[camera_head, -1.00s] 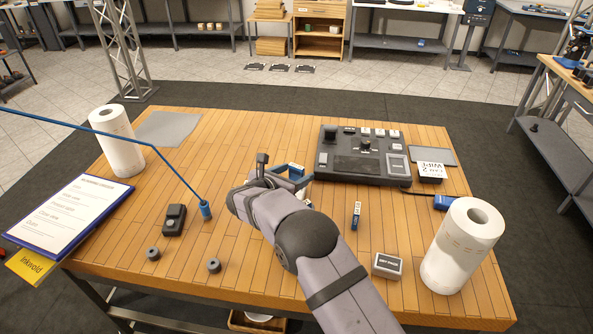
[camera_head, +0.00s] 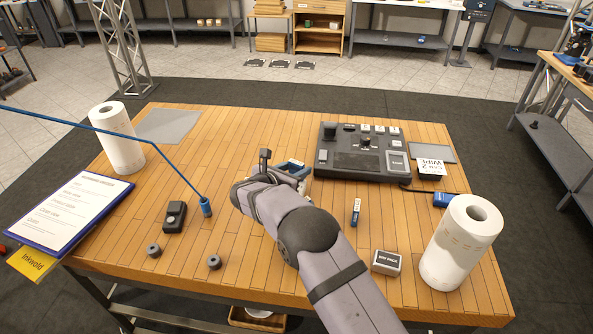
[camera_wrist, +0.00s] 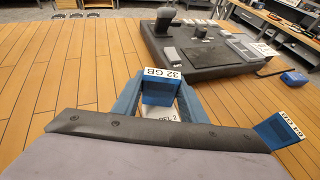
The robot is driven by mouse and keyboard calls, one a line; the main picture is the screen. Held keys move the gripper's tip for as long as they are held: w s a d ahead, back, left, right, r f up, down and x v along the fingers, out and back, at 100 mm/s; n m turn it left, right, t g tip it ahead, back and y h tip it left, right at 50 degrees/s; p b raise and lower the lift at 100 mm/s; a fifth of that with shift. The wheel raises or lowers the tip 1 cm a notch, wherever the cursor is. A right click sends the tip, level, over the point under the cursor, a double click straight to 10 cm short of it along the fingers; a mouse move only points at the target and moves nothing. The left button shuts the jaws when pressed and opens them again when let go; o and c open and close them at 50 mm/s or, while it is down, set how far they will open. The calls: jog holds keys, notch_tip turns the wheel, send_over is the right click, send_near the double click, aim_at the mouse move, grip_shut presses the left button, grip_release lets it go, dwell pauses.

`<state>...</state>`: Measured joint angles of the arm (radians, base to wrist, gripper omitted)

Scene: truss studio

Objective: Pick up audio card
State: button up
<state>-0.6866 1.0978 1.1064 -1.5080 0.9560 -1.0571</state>
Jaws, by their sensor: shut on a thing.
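My gripper (camera_wrist: 161,102) has blue fingers on both sides of a blue card with a white 32 GB label (camera_wrist: 162,76). It is shut on this card. A white surface with partly hidden lettering (camera_wrist: 161,115) shows just below it; I cannot tell whether it belongs to the card. In the head view my gripper (camera_head: 293,168) is over the middle of the wooden table, left of the black console, and my arm hides most of the card. A second blue card, marked 64 GB (camera_wrist: 284,130), stands apart to the right; it also shows in the head view (camera_head: 355,212).
The black control console (camera_head: 362,177) stands behind and right. Paper towel rolls stand at left (camera_head: 118,140) and right (camera_head: 461,245). A DRY PACK box (camera_head: 386,262) is front right. A blue rod ending in a blue tip (camera_head: 206,206) hangs left, by a black device (camera_head: 174,217).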

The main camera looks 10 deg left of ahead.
notch_tip(320, 180, up, 10)
jog(key=shift+f+b, duration=0.15)
jog(key=shift+b, duration=1.1)
jog(key=w+a+n+y+b, duration=0.1)
jog(key=w+a+n+y, duration=0.1)
jog(key=w+n+y, duration=0.45)
jog(key=n+g+y+b, duration=0.2)
jog(key=n+g+y, duration=0.5)
jog(key=n+y, duration=0.45)
send_over(296, 162)
jog(key=s, duration=0.3)
jog(key=shift+d+f+p, duration=0.15)
jog(key=shift+f+p, duration=1.1)
jog(key=shift+f, duration=3.65)
jog(key=shift+f, duration=0.15)
jog(key=o, duration=1.1)
